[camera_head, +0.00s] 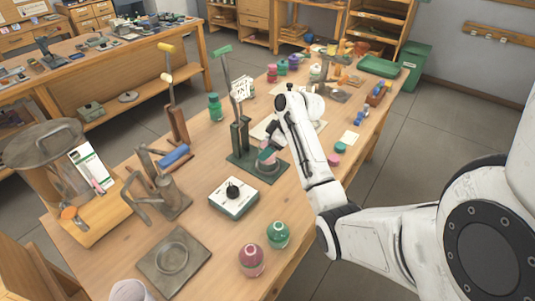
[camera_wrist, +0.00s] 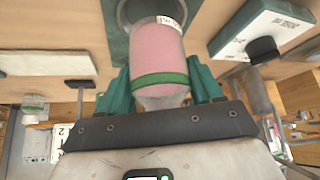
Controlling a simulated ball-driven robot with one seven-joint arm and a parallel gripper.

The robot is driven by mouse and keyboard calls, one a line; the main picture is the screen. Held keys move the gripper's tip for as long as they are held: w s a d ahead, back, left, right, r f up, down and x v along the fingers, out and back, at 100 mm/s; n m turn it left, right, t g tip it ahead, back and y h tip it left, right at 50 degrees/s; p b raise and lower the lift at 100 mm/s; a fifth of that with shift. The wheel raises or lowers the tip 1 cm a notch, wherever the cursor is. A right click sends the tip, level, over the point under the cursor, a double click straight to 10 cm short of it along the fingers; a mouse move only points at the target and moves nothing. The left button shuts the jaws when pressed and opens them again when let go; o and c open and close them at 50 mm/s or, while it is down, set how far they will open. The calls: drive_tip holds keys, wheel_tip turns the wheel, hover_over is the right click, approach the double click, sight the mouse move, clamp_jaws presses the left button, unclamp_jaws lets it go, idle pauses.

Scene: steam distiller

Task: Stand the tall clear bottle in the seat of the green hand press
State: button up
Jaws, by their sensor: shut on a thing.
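The green hand press (camera_head: 240,138) stands mid-table in the head view, its green-handled lever raised. My gripper (camera_head: 268,149) is low over the front of its base. In the wrist view my gripper (camera_wrist: 161,93) has its teal fingers shut on the bottle (camera_wrist: 158,57), a clear bottle with pink contents, a green band and a small white label. The bottle's far end overlaps a round grey seat on the green base plate (camera_wrist: 115,42); I cannot tell whether it touches. In the head view the bottle is mostly hidden by my gripper and arm.
A white box with a black dial (camera_head: 233,197) stands close in front of the press. A blue-handled grey press (camera_head: 165,188) and a yellow-handled brown press (camera_head: 177,125) are to the left. Round pink (camera_head: 252,259) and green (camera_head: 278,235) bottles stand nearer the front edge.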

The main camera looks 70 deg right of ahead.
drive_tip(key=shift+w+f+p, duration=0.1)
drive_tip(key=shift+f+p, duration=0.25)
drive_tip(key=shift+f, duration=1.25)
drive_tip(key=shift+f, duration=0.1)
drive_tip(key=shift+f, duration=0.1)
drive_tip(key=o, duration=1.4)
drive_tip(key=shift+r, duration=0.3)
drive_tip(key=v, duration=1.2)
